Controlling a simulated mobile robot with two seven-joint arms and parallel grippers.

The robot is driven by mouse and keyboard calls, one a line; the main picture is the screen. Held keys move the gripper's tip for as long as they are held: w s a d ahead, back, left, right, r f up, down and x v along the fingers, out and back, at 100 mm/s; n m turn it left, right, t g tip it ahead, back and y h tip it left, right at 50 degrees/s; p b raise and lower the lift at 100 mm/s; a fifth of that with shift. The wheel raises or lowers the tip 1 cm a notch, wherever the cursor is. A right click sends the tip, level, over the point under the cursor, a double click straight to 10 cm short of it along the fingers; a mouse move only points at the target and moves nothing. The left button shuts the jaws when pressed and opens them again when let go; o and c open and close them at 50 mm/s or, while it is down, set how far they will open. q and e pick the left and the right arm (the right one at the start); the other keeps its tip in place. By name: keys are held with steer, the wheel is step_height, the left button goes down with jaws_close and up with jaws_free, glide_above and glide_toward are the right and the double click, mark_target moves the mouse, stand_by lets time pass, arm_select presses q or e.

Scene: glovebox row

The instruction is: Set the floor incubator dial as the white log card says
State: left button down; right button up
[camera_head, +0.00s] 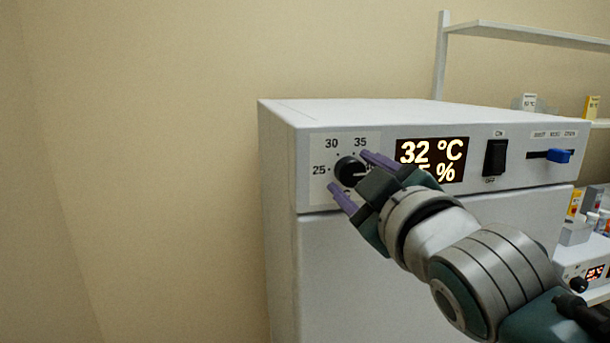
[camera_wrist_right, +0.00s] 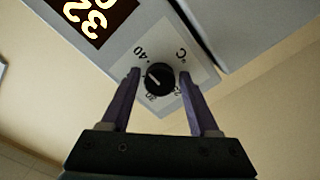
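The floor incubator (camera_head: 285,110) is a large white cabinet. Its black dial (camera_head: 349,171) is at the left of the front panel, with 25, 30 and 35 readable around it. In the right wrist view the dial (camera_wrist_right: 159,79) has a pale pointer mark towards the 40 side. The display (camera_head: 431,158) reads 32 °C, with a partly hidden % line below. My right gripper (camera_head: 359,178) is open, one purple finger on each side of the dial, with gaps visible. A white card (camera_head: 529,102) stands behind the incubator's right end; its writing is too small to read. My left gripper is not in view.
A black ON/OFF switch (camera_head: 495,157) and a blue slider (camera_head: 558,155) are on the same panel. A yellow card (camera_head: 591,107) stands on the shelf at right. A smaller device with a lit display (camera_head: 595,272) sits lower right. Left of the incubator is bare wall.

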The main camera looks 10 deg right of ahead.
steer(key=shift+o, duration=0.9)
steer(key=s+b, duration=0.1)
steer(key=s, duration=0.9)
steer(key=shift+d, duration=0.15)
